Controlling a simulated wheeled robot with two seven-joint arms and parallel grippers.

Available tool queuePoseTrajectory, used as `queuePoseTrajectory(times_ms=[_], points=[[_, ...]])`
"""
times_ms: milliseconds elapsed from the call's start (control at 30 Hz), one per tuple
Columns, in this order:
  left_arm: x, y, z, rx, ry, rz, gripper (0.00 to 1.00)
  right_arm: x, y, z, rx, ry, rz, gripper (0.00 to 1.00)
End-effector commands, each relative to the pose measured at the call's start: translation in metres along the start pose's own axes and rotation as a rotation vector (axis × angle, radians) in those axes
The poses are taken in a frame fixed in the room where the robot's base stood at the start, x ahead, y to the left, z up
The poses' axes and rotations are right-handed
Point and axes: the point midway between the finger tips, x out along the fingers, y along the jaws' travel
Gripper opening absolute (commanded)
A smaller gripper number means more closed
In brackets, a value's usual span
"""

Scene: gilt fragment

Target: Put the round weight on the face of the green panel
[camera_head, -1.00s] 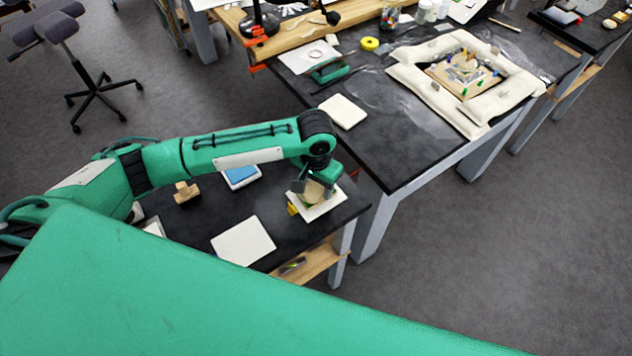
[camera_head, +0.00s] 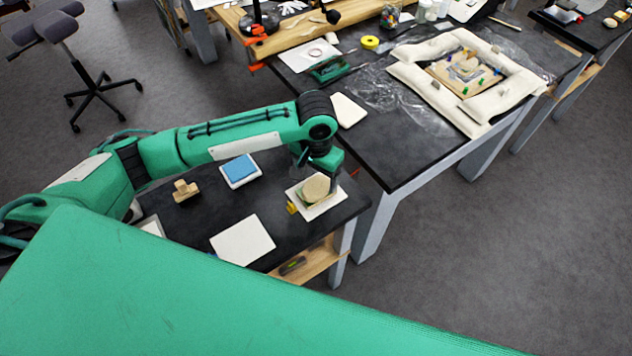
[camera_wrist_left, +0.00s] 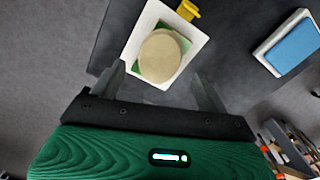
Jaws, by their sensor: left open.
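The round weight (camera_head: 316,187), a beige disc, lies flat on the green panel on a white sheet or tray (camera_head: 329,206) on the small dark table. In the left wrist view the weight (camera_wrist_left: 160,54) covers most of the green panel (camera_wrist_left: 186,44), whose green shows only around its edge. My left gripper (camera_head: 318,170) is close by the weight at its far side, open and apart from it. In the left wrist view its two fingers (camera_wrist_left: 160,88) are spread wide with nothing between them. My right gripper is not in view.
A yellow block (camera_head: 291,207) touches or nearly touches the white sheet. A blue pad on a white base (camera_head: 240,169), a wooden block (camera_head: 185,190) and a blank white board (camera_head: 242,240) share the table. A larger dark table (camera_head: 400,150) stands behind to the right.

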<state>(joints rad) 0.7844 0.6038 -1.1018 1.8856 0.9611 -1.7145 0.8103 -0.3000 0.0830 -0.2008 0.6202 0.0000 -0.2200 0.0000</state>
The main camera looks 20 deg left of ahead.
Motion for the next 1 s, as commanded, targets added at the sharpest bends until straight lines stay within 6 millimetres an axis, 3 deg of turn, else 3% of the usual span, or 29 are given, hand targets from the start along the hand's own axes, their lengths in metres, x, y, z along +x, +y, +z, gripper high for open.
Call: queuePoseTrajectory(times_ms=[200, 400, 1000], points=[[-0.047, 0.000, -0.001, 0.001, 0.005, 0.001, 0.77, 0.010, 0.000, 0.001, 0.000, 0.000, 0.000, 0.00], [-0.074, 0.000, -0.001, 0.000, 0.002, 0.000, 0.77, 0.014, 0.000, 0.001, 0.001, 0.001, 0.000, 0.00], [-0.082, 0.000, 0.000, -0.001, 0.000, 0.000, 0.77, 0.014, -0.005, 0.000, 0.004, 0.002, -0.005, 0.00]])
